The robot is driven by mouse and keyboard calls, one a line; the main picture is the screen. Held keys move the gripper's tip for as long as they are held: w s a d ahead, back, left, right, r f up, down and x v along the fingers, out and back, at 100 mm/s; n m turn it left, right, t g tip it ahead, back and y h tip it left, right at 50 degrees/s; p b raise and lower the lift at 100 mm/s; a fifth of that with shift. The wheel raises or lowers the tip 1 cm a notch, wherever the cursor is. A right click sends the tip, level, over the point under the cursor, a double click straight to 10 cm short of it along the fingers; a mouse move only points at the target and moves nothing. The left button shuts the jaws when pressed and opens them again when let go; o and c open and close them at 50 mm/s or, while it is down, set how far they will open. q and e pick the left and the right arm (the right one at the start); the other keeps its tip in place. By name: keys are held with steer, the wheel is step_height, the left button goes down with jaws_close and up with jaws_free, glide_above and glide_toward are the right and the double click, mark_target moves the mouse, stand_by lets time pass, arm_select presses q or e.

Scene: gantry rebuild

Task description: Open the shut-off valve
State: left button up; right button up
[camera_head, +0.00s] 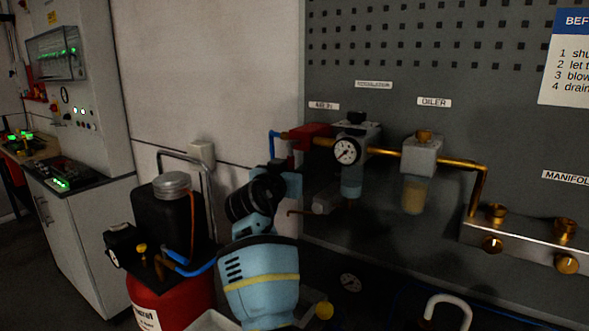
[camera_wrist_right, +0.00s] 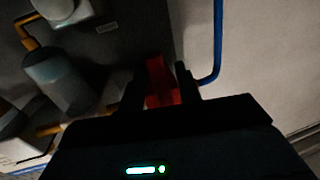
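The shut-off valve is a red block (camera_head: 309,132) on the pegboard panel, under the "AIR IN" label, between a blue hose and a brass pipe. The right wrist view shows its red part (camera_wrist_right: 162,82) between my two dark fingers. My right gripper (camera_wrist_right: 161,84) looks open, with one finger on each side of the red part; I cannot tell whether either finger touches it. In the head view my right arm rises from the bottom centre and ends just below and left of the valve, its fingers mostly hidden. My left gripper is in no view.
A blue hose (camera_wrist_right: 217,40) runs close beside the gripper. A red compressor tank (camera_head: 180,300) stands left of my arm.

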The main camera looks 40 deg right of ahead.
steer(key=shift+a, duration=0.15)
steer(key=shift+c, duration=0.3)
jaws_close()
